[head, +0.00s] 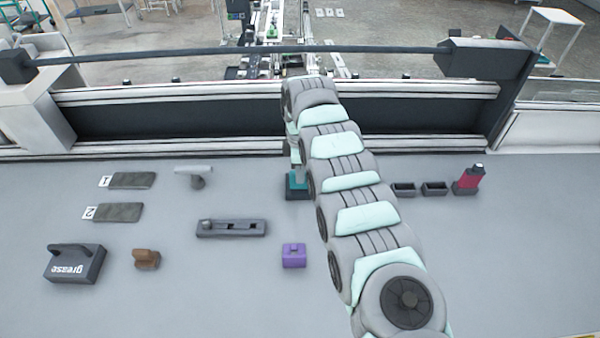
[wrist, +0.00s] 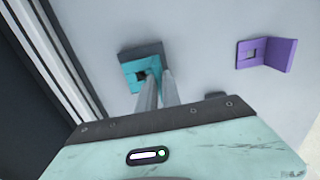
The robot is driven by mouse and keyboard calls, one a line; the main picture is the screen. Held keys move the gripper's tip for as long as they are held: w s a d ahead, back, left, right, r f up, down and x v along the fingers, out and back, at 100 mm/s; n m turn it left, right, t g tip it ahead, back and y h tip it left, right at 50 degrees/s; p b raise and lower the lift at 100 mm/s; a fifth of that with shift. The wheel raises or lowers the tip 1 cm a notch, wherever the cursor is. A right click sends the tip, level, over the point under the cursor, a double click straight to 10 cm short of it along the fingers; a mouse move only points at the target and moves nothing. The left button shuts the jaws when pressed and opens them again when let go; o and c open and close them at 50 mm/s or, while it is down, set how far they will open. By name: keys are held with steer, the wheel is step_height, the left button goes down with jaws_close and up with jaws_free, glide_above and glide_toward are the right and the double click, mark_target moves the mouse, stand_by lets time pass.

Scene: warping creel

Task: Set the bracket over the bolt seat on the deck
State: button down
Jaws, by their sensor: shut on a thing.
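My gripper (head: 297,172) is shut on a teal bracket (head: 295,183), low over the deck at the centre. In the wrist view, the two fingers (wrist: 158,78) reach down to the teal bracket (wrist: 132,71), which has a square hole. A dark block (head: 297,195), seemingly the bolt seat, shows directly under the bracket; its edge also shows beyond the bracket in the wrist view (wrist: 141,50). I cannot tell whether bracket and block touch. A purple bracket (head: 293,255) with a square hole stands apart, nearer the front; it is at right in the wrist view (wrist: 280,53).
A slotted dark bar (head: 231,228), a brown piece (head: 146,259), a grease box (head: 75,263), two dark plates (head: 131,180) and a grey fitting (head: 196,176) lie left. Two small trays (head: 434,188) and a red bottle (head: 468,179) stand right. A rail runs behind.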

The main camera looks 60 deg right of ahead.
steer(key=shift+f, duration=0.65)
stand_by(0.8)
steer(key=c, duration=1.5)
jaws_free()
steer(key=shift+o, duration=0.7)
steer(key=shift+o, duration=0.8)
step_height(320, 180, up, 5)
steer(key=shift+p, duration=1.15)
steer(key=shift+r+b, duration=0.3)
steer(key=shift+r, duration=0.65)
steer(key=shift+r, duration=0.1)
